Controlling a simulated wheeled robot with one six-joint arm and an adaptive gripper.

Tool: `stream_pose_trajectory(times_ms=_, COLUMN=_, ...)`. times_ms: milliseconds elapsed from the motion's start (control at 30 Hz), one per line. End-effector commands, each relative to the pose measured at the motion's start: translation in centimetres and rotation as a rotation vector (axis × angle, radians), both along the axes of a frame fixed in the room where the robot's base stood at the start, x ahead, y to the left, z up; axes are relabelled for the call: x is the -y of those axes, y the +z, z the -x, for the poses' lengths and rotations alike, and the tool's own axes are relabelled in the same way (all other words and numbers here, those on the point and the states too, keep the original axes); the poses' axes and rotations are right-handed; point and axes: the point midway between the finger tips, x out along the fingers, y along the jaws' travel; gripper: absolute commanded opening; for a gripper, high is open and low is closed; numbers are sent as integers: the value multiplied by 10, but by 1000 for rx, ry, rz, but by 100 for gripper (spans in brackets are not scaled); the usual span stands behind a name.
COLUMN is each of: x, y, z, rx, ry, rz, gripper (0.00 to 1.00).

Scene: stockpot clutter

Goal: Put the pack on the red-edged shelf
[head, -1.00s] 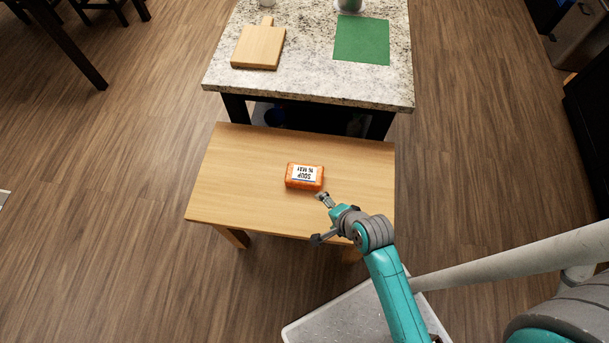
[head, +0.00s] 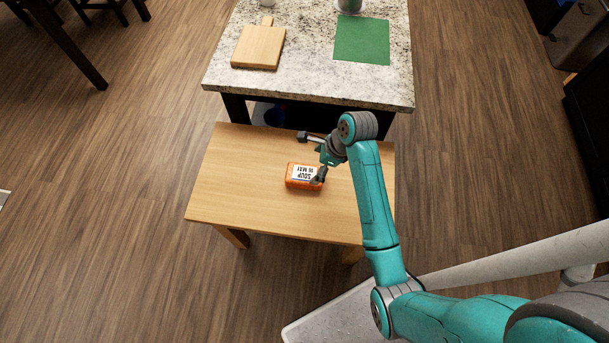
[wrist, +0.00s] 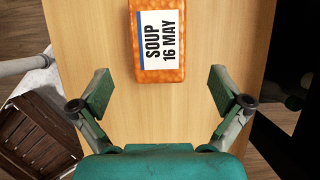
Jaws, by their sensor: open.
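The pack (head: 299,176) is an orange block with a white label reading SOUP 16 MAY. It lies on the small wooden table, label up. My gripper (head: 314,158) is over the table at the pack's upper right, with one finger overlapping the pack's right end in the head view. In the wrist view, my gripper (wrist: 159,92) is open and empty. The pack (wrist: 158,40) lies ahead of the fingers, roughly centred between them, with its near end just beyond the fingertips. Its far end is cut off by the frame. No red-edged shelf can be made out.
The wooden table (head: 240,185) is otherwise clear. Behind it stands a granite-topped island (head: 310,75) with a cutting board (head: 258,47) and green mat (head: 362,40). A slatted wooden crate (wrist: 35,140) shows at lower left.

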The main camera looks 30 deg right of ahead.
Motion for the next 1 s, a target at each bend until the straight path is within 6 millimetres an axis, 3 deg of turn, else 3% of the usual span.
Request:
stream_pose_trajectory(times_ms=100, x=-7, y=-17, z=-4, rx=-2, ry=3, rz=0, gripper=100)
stream_pose_trajectory(times_ms=367, x=-12, y=-33, z=-8, rx=2, ry=2, rz=0, gripper=100)
stream_pose_trajectory(times_ms=700, x=-29, y=-71, z=-18, rx=1, ry=4, rz=1, gripper=100)
stream_pose_trajectory(times_ms=1000, x=-31, y=-77, z=-20, rx=3, ry=2, rz=1, gripper=100)
